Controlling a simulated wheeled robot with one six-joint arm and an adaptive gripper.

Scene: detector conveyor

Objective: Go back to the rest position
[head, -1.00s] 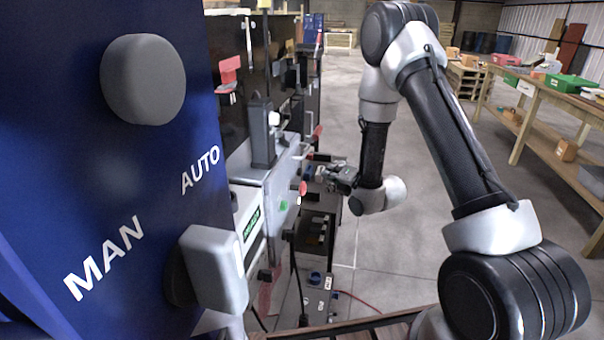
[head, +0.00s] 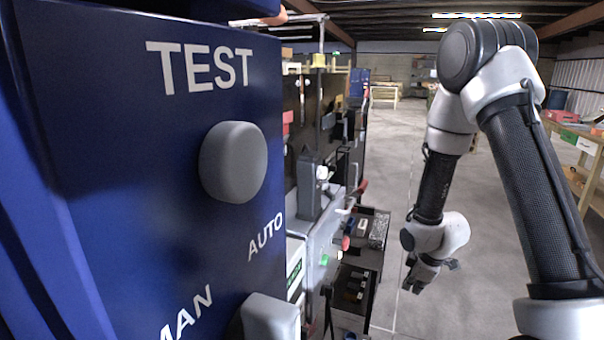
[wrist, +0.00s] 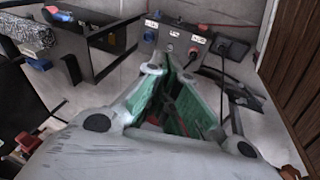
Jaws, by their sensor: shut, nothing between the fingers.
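My gripper (head: 426,274) hangs in the head view over the grey floor, to the right of the machine row. It is apart from the machines and holds nothing. In the wrist view my gripper (wrist: 172,72) is shut, with green inner pads and empty fingertips. My dark arm links run up along the right side of the head view.
A blue panel (head: 120,190) with TEST, AUTO and a grey knob (head: 233,162) stands close on the left. Beyond it are a grey machine (head: 309,187) and dark trays (head: 357,285). The wrist view shows a socket box (wrist: 180,42) with cables. Open floor lies centre and right.

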